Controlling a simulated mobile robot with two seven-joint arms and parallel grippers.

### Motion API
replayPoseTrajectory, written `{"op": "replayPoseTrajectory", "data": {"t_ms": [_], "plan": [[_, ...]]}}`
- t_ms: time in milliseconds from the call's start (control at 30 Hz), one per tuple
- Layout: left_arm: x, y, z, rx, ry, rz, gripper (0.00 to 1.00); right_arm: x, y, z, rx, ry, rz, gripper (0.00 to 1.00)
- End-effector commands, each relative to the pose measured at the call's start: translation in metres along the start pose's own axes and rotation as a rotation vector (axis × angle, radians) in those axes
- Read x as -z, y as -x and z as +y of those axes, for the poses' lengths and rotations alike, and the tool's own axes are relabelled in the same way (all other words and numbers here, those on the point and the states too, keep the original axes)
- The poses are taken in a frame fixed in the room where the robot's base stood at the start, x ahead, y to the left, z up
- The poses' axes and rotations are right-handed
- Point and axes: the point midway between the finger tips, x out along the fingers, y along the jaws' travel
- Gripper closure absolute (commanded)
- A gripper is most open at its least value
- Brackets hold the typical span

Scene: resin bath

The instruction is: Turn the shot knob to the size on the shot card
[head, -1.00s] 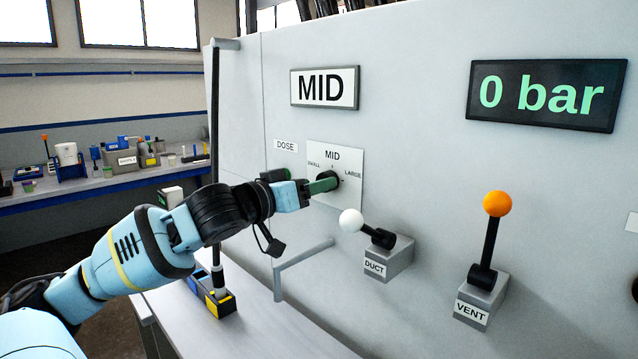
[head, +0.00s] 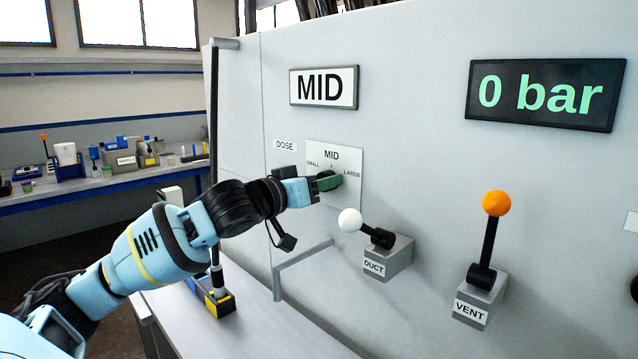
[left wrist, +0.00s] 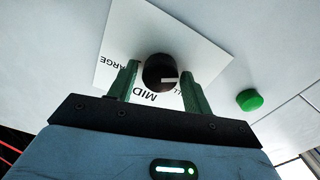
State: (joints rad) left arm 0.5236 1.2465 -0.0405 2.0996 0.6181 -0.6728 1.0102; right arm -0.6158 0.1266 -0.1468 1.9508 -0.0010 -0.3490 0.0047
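The shot card (head: 324,87) on the grey panel reads MID. Below it, a white dial plate (head: 348,158) is marked SMALL, MID and LARGE. The black shot knob (left wrist: 158,68) shows in the left wrist view, with a white mark that points right, toward the SMALL side rather than LARGE. My left gripper (head: 329,182) is at the dial, its green fingers on either side of the knob. In the left wrist view the gripper (left wrist: 163,85) shows narrow gaps between fingers and knob, so it looks open. In the head view it mostly hides the knob. My right gripper is out of view.
Right of the dial are the white-balled DUCT lever (head: 350,221) and orange-balled VENT lever (head: 496,204). A display (head: 546,95) reads 0 bar. A green button (left wrist: 249,100) sits beside the plate. A grey bar handle (head: 303,256) juts out below my gripper.

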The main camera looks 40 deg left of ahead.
Motion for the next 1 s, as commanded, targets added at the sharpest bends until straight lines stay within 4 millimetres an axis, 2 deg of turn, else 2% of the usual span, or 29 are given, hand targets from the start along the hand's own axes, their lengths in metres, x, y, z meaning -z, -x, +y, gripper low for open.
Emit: {"op": "replayPoseTrajectory", "data": {"t_ms": [33,267,667,1000], "plan": [[0.0,0.0,0.0,0.0,0.0,0.0,0.57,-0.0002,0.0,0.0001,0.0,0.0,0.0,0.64],[0.0,0.0001,0.0,0.0,0.0,0.0,0.86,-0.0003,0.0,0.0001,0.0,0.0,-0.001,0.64],[0.0,0.0001,-0.0001,0.001,-0.084,-0.001,0.86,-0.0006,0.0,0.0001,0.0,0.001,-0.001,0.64],[0.0004,0.0002,0.0005,0.001,-0.358,0.0,0.86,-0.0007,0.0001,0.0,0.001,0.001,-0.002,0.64]]}}
